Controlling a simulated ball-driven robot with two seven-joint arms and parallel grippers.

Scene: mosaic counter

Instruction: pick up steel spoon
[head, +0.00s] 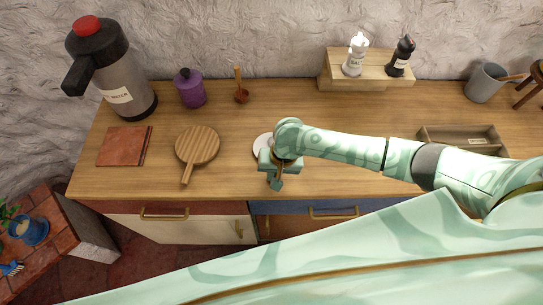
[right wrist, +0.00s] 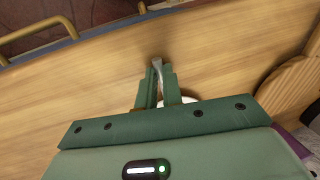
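The steel spoon (right wrist: 157,66) shows in the right wrist view as a thin grey piece between the fingers of my right gripper (right wrist: 157,88), its end sticking out past the fingertips. The fingers are close together with the spoon filling the narrow gap, so the gripper looks shut on it. The rest of the spoon is hidden by the gripper. In the head view my right gripper (head: 275,180) points down near the front of the counter, in front of a white plate (head: 262,146). The spoon cannot be made out there. My left gripper is not in view.
On the wooden counter (head: 345,110) are a round board (head: 197,145), a reddish book (head: 124,146), a purple jar (head: 189,88), a flask (head: 112,70) and a wooden ladle (head: 240,92). A wooden tray (head: 462,138) lies right, behind my arm.

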